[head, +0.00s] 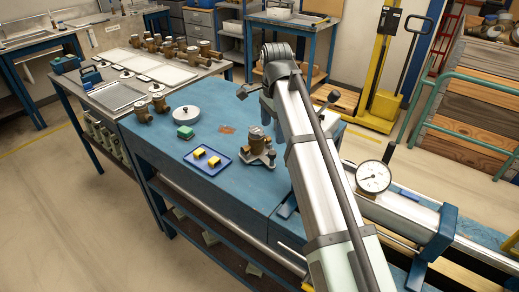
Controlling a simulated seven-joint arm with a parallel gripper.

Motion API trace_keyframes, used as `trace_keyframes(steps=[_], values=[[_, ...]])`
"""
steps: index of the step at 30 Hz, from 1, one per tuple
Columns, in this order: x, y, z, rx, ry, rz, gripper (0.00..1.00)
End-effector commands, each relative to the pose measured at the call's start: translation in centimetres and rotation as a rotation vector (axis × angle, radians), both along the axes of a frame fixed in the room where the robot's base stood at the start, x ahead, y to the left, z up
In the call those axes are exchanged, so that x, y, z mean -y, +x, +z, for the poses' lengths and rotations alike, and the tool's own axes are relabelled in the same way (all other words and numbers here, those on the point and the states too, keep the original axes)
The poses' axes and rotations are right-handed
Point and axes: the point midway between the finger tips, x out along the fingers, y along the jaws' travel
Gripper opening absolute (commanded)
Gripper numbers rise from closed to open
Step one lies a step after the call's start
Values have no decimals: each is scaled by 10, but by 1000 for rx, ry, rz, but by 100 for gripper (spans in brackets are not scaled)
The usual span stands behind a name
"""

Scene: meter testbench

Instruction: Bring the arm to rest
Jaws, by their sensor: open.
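My arm rises from the bottom of the head view and bends over at its top end above the blue bench. My gripper (267,106) hangs at that end, over the bench's far side, partly hidden by my own arm. Its jaws are open, with nothing seen between them. A brass meter (258,142) stands on a small fixture just below and in front of it in the picture. I cannot tell how large the gap between them is.
A dial gauge (373,177) stands at right on a pipe rig. Several brass meters stand on the back-left table.

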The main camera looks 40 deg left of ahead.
Motion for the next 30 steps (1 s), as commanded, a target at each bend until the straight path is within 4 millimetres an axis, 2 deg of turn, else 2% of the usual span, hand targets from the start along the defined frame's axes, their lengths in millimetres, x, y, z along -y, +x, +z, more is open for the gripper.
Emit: trace_keyframes(steps=[21, 30], values=[[1, -1, 0, -1, -10, 1013, 89], [1, -1, 0, -1, -11, 1309, 89]])
